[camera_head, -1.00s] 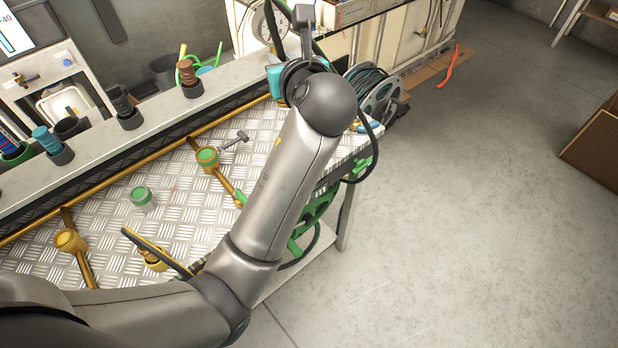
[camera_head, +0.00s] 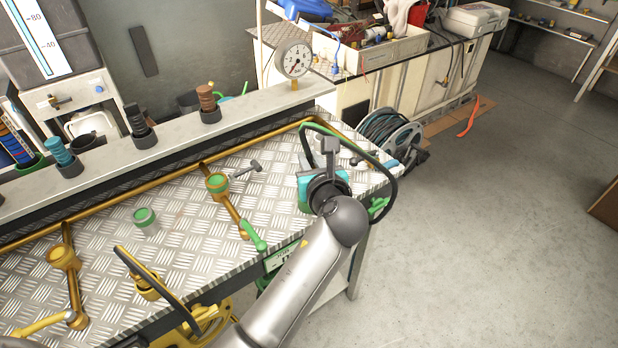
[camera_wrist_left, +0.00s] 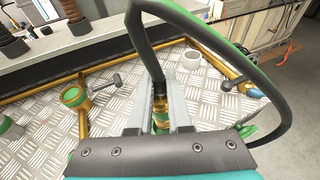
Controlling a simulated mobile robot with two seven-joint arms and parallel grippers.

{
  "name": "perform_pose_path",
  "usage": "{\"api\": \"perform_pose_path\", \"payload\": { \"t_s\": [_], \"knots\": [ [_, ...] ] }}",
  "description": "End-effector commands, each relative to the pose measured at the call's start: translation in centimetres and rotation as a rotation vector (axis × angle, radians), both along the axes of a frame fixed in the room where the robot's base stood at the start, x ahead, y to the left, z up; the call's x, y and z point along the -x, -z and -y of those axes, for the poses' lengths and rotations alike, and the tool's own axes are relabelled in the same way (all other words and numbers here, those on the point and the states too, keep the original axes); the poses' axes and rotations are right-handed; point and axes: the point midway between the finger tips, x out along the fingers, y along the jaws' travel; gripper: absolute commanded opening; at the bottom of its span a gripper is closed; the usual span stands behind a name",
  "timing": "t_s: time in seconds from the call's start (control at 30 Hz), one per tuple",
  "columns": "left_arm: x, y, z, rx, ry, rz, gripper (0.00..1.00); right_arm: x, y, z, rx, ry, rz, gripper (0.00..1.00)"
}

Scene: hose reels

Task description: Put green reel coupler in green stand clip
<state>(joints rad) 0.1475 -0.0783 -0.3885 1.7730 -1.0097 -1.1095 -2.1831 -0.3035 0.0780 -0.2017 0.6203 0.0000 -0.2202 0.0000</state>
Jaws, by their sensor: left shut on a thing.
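My left gripper (camera_head: 328,150) is over the right end of the tread-plate bench. In the left wrist view its fingers (camera_wrist_left: 161,112) are shut on a brass coupler with a green band (camera_wrist_left: 160,105), the green reel coupler. A black hose with a green stripe (camera_wrist_left: 228,45) loops up from it and back down to the right. In the head view the coupler is hidden by the gripper, and the hose loop (camera_head: 393,185) shows. A green bracket-like part (camera_head: 378,207) at the bench's right edge may be the green stand clip; I cannot tell. My right gripper is not in view.
A brass pipe with a green-ringed cup (camera_head: 217,183) and green handle (camera_head: 255,236) stands left of the gripper. A pressure gauge (camera_head: 294,60) stands behind.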

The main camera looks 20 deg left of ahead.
Motion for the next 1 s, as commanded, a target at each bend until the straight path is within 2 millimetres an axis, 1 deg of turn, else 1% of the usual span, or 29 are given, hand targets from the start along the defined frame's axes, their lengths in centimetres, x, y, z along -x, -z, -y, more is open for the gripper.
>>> {"api": "perform_pose_path", "payload": {
  "t_s": [0.07,0.2,0.3,0.53,0.67,0.7,0.93,1.0],
  "knots": [
    [0.0,0.8,0.0,-0.001,0.000,-0.002,0.00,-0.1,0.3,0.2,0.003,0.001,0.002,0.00],
    [0.0,3.0,0.0,-0.003,0.000,-0.003,0.00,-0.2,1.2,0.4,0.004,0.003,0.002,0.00],
    [0.0,4.2,0.0,-0.002,0.001,-0.001,0.00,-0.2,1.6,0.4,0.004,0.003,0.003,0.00],
    [0.0,4.1,0.0,-0.001,0.000,0.002,0.00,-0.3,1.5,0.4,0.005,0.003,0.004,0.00],
    [0.0,4.3,0.0,-0.002,0.001,0.000,0.00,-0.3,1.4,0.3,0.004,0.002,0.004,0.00],
    [0.0,4.4,0.0,-0.002,0.001,-0.001,0.19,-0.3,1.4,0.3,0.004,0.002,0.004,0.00],
    [0.0,4.4,0.0,-0.001,0.000,0.000,0.45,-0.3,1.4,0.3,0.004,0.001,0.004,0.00],
    [0.0,4.4,0.0,0.000,0.000,-0.001,0.47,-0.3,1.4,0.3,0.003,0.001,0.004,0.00]
  ]
}}
